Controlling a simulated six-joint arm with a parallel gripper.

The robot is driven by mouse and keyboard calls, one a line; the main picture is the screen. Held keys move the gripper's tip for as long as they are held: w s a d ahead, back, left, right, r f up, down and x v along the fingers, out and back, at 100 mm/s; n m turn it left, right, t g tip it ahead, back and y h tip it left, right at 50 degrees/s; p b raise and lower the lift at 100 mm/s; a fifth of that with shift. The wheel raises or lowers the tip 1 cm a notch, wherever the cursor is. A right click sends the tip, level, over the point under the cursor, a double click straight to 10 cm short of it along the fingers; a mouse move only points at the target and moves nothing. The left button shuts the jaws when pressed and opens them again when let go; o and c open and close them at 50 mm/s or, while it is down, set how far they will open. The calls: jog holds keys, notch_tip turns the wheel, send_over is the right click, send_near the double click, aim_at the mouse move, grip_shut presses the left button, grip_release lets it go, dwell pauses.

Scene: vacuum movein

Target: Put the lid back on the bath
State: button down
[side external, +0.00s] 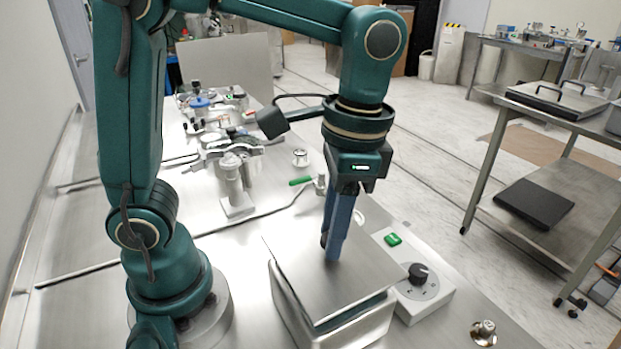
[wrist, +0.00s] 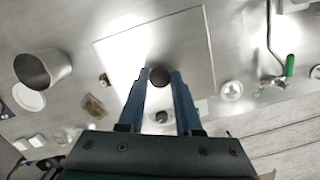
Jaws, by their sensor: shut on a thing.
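The lid (side external: 300,275) is a flat, square metal plate. It lies over the open-topped metal bath (side external: 292,318) at the front of the bench. A gap shows between the plate and the bath rim on the left, narrower at the near corner. I cannot tell whether they touch anywhere. My gripper (side external: 333,258) points down at the middle of the lid. In the wrist view the lid (wrist: 118,58) fills the centre, and my gripper (wrist: 160,77) is shut on its round black knob (wrist: 160,76). The bath is mostly hidden under the lid there.
A white control box (side external: 432,300) with a black dial and green switch stands right beside the bath. A brass fitting (side external: 484,331) is at front right. The wrist view shows a metal cup (wrist: 42,68) at left.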

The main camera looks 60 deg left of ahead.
aim_at(343, 253)
jog(key=shift+f, duration=1)
jog(key=shift+f, duration=0.3)
jog(key=shift+f, duration=0.3)
jog(key=c, duration=0.6)
grip_release()
jog(key=shift+r, duration=0.15)
notch_tip(343, 253, up, 13)
jog(key=w, duration=0.1)
jog(key=shift+w+d, duration=0.15)
